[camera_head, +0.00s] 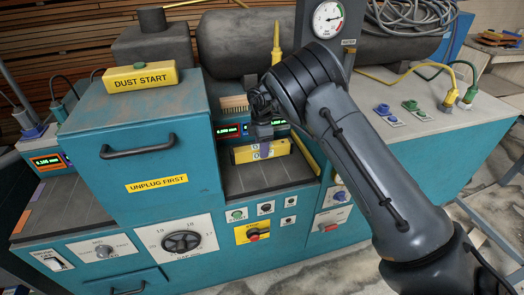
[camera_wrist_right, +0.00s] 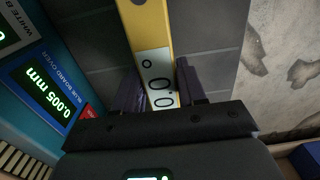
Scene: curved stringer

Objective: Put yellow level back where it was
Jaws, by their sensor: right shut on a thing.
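The yellow level (camera_head: 243,155) lies across the back of the dark tiled top (camera_head: 250,182) in the head view, in front of the digital readouts. My right gripper (camera_head: 263,149) comes down on it from above and is shut on its middle. In the right wrist view the level (camera_wrist_right: 147,22) runs between the two dark fingers (camera_wrist_right: 159,95), with a white label reading 0.0. The tiled surface shows close beneath it; I cannot tell whether the level touches it. My left gripper is not in view.
A teal cabinet (camera_head: 150,160) with a black handle rises left of the tiled top. A brush (camera_head: 233,103) sits behind. The front part of the tiled top is clear.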

